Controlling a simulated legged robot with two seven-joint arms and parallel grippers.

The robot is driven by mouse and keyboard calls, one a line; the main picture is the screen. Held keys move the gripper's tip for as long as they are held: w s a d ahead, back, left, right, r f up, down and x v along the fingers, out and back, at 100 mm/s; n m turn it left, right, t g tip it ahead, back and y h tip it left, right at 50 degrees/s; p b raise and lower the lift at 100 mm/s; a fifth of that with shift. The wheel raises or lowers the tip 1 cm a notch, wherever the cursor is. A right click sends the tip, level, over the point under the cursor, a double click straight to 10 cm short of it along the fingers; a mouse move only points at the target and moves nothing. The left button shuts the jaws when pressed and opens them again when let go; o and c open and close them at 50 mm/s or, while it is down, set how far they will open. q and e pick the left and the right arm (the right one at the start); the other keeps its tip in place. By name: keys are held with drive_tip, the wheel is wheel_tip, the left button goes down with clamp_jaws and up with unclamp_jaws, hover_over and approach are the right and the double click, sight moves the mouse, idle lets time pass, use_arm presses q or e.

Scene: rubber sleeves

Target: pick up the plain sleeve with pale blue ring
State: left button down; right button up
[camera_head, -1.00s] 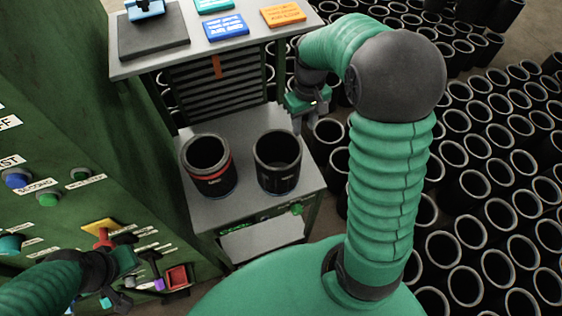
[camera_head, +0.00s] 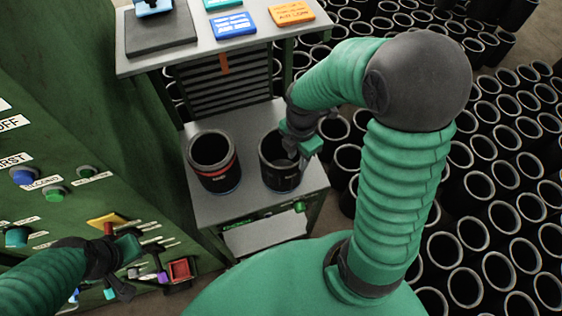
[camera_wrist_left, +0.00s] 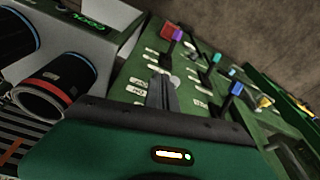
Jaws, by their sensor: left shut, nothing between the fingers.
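Two black sleeves stand upright on the low grey table. The right one, the plain sleeve (camera_head: 277,177), has no red band; a faint bluish line shows low on it. The left sleeve (camera_head: 214,179) has a red band under its rim and also shows in the left wrist view (camera_wrist_left: 55,92). My right gripper (camera_head: 297,157) is at the plain sleeve's right rim, with its fingers over the opening and rim. Whether they touch or grip the wall is unclear. My left gripper (camera_head: 124,289) is shut and empty by the control panel; its fingers show in the left wrist view (camera_wrist_left: 162,92).
The green control panel (camera_head: 60,160) with buttons and levers stands at left. A higher shelf (camera_head: 190,55) with coloured signs is behind the low table (camera_head: 235,210). Many black sleeves (camera_head: 490,215) crowd the floor at right.

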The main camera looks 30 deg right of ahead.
sight(297, 169)
drive_tip(key=shift+s+d+f, duration=0.1)
drive_tip(key=shift+d+f, duration=0.05)
drive_tip(key=shift+f, duration=0.4)
drive_tip(key=shift+s+d+f, duration=0.1)
drive_tip(key=shift+d+f, duration=0.05)
drive_tip(key=shift+f, duration=0.4)
drive_tip(key=f, duration=0.3)
drive_tip(key=a+f, duration=0.1)
drive_tip(key=f, duration=0.1)
drive_tip(key=shift+w, duration=0.2)
drive_tip(key=shift+s+d+r, duration=0.1)
drive_tip(key=shift+s+d, duration=0.05)
drive_tip(key=shift+d, duration=0.05)
clamp_jaws()
